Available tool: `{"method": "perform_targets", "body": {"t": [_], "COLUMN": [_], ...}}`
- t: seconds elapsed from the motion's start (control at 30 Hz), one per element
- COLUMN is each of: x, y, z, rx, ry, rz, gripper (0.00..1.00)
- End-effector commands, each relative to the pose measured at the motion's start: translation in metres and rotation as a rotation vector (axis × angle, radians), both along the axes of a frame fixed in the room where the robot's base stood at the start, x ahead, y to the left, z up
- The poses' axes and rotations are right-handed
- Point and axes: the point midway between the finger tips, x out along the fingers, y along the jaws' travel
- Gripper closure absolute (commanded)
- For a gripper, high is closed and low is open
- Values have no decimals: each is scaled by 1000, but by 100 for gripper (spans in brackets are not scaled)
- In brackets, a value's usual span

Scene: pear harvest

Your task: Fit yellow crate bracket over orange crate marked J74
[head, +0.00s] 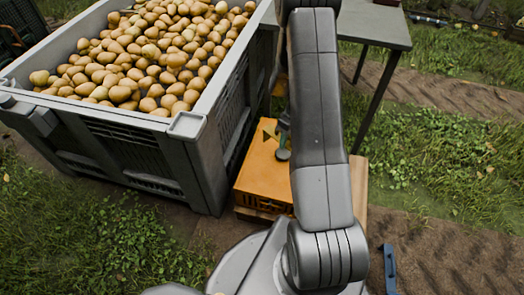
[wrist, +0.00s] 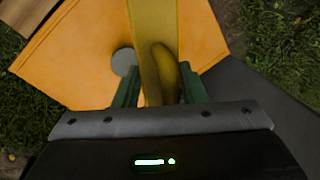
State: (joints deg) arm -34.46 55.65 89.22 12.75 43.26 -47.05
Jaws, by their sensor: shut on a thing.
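The orange crate (head: 262,175) stands low beside the big pear bin in the head view, partly behind my arm. Its top has a dark triangular mark; no J74 is readable. In the wrist view an orange surface (wrist: 75,65) spreads beneath my gripper, with a grey round disc on it. My gripper (wrist: 160,88) has green fingers shut on the yellow bracket (wrist: 152,25), a yellow strip with a rounded grip. The bracket runs over the orange surface; whether it touches it I cannot tell. In the head view my arm mostly hides gripper and bracket.
A grey bin (head: 190,150) full of pears (head: 150,55) stands close on the left. A grey table (head: 375,25) stands behind on the right. A blue object (head: 390,268) lies on the ground at the lower right.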

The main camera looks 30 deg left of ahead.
Motion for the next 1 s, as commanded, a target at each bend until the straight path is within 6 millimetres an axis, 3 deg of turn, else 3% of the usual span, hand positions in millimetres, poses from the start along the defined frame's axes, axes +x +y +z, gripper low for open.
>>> {"method": "perform_targets", "body": {"t": [0.1, 0.33, 0.67, 1.0], "x": [-35, -74, -81, -81], "y": [31, 57, 61, 60], "z": [-15, -36, -48, -75], "rx": [1, 10, 13, 12], "ry": [15, 28, 31, 33], "rz": [229, 489, 538, 535], "gripper": [90, 90, 90, 90]}}
